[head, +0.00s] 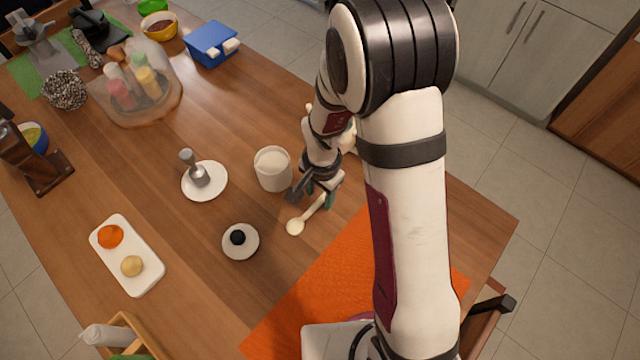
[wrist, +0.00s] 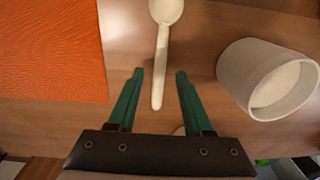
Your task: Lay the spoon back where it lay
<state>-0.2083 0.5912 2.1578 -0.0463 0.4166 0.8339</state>
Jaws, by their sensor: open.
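The cream spoon (head: 297,226) lies on the wooden table, between the orange mat and the white cup. In the wrist view the spoon (wrist: 162,50) has its bowl at the top edge, and its handle end lies between my fingers. My gripper (head: 315,195) is low over the handle end, partly hidden behind its own wrist in the head view. In the wrist view my gripper (wrist: 158,72) has its two green fingers apart, one on each side of the handle, with gaps showing. Whether the fingers touch the table I cannot tell.
The white cup (head: 273,169) with pale contents stands just left of my gripper; it also shows in the wrist view (wrist: 240,78). The orange mat (head: 340,270) lies nearer. A saucer with a black knob (head: 240,243) and a plate with a metal tool (head: 205,181) stand to the left.

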